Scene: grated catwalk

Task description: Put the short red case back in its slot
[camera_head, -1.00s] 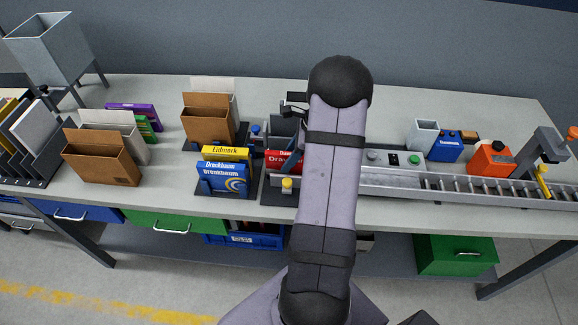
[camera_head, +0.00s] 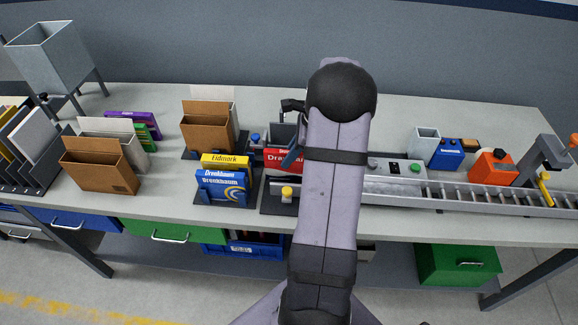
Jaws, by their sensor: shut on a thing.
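The short red case (camera_head: 283,160) with white lettering shows just left of my arm, above a dark stand (camera_head: 280,209) with a yellow knob at its front and a blue knob behind. My gripper (camera_head: 294,151) is shut on the red case; a dark finger crosses the case's right part. My arm hides the right end of the case and most of the gripper. I cannot tell whether the case's lower edge touches the stand. A grey upright piece (camera_head: 280,132) stands behind the case.
Left of the stand, a holder carries blue cases (camera_head: 220,187) and a yellow case (camera_head: 225,161). Brown cardboard boxes (camera_head: 207,133) stand behind and further left (camera_head: 98,166). A roller conveyor (camera_head: 470,193) runs to the right. The back of the table is mostly clear.

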